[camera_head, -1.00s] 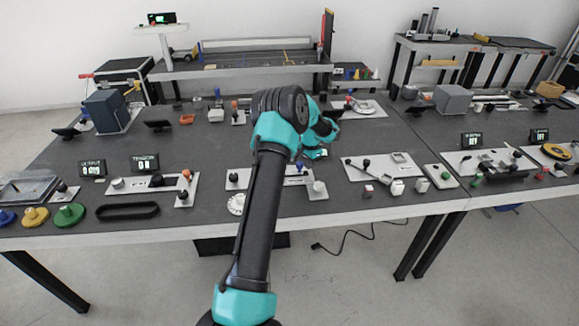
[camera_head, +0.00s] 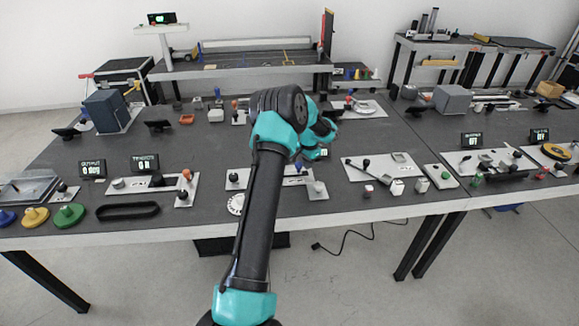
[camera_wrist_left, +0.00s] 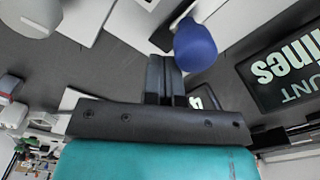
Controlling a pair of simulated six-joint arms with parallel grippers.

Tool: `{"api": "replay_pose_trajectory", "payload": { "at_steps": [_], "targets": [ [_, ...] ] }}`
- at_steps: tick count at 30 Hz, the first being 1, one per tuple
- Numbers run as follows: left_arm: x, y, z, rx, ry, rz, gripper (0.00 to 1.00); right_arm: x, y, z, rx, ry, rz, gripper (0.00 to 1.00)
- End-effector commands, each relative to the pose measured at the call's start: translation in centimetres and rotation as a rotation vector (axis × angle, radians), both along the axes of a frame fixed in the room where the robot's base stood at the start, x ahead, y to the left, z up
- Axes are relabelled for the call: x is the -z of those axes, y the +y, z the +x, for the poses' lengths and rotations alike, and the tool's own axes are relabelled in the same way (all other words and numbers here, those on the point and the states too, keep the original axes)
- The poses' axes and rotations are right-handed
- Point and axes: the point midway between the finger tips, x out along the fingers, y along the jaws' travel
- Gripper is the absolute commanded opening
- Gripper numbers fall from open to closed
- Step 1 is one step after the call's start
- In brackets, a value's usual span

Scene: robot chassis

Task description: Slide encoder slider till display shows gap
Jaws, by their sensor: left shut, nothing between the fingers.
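My left gripper (camera_wrist_left: 165,78) is shut and empty in the left wrist view. A rounded blue knob (camera_wrist_left: 196,45) stands just beside its fingertips, to their right; I cannot tell whether they touch. The knob sits by a dark slot on a pale plate (camera_wrist_left: 130,20). A black display (camera_wrist_left: 288,70) at the right of that view is cut off and turned over, with "lines" and part of "COUNT" readable; its value is hidden. My right gripper is not in view.
The bench holds many panels. A plate with a dark knob (camera_head: 233,178) lies left of my arm, and a plate with a lever and white blocks (camera_head: 385,164) lies right. The left displays (camera_head: 145,164) and a black oval ring (camera_head: 127,211) stand farther left.

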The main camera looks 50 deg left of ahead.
Motion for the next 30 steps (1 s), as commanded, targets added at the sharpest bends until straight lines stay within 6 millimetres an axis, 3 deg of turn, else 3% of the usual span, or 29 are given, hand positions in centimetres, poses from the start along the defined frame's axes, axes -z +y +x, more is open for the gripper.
{"api": "replay_pose_trajectory", "payload": {
  "at_steps": [30],
  "targets": [
    [0.0,-0.6,1.0,0.001,0.000,0.000,0.00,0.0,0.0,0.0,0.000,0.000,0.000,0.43]
  ]
}}
